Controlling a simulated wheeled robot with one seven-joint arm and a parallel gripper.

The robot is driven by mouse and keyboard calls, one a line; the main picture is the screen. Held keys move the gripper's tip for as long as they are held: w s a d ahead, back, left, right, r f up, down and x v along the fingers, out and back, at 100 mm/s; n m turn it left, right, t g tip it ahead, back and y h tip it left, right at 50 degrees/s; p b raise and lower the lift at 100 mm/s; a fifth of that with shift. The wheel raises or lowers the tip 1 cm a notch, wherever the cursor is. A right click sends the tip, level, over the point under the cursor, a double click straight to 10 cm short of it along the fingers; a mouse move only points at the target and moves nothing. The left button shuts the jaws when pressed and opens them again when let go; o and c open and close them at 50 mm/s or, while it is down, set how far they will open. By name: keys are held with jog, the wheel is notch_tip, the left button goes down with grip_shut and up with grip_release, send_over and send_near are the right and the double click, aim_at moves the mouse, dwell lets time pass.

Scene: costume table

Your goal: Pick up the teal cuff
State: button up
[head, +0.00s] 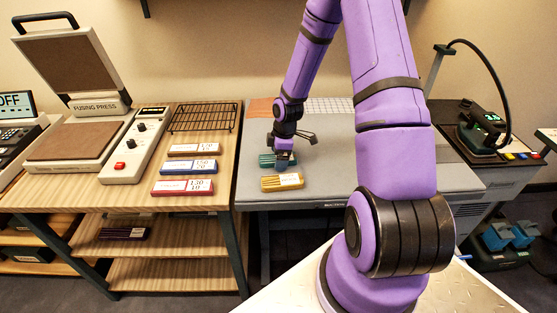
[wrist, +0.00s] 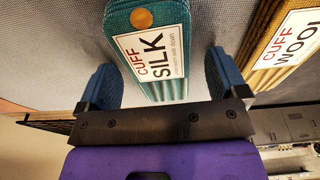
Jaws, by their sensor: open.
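The teal cuff (head: 268,160) lies on the grey table, mostly covered by my gripper in the head view. In the wrist view the teal cuff (wrist: 185,82) shows ribbed fabric, a round copper-coloured dot and a white label reading "CUFF SILK". My gripper (wrist: 160,78) is open, with one blue-padded finger on each side of the teal cuff. A gap shows on both sides, and it is not gripped. In the head view my gripper (head: 283,155) reaches down over the cuff. A mustard cuff (head: 282,182) labelled "CUFF WOOL" lies just nearer the front; it also shows in the wrist view (wrist: 290,50).
The grey table (head: 330,185) is clear to the right of the cuffs. On the wooden table at left are a fusing press (head: 75,140), a black wire rack (head: 204,117) and several labelled strips (head: 188,167). A machine with a hose (head: 480,128) stands at right.

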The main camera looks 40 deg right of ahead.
jog(key=c, duration=1)
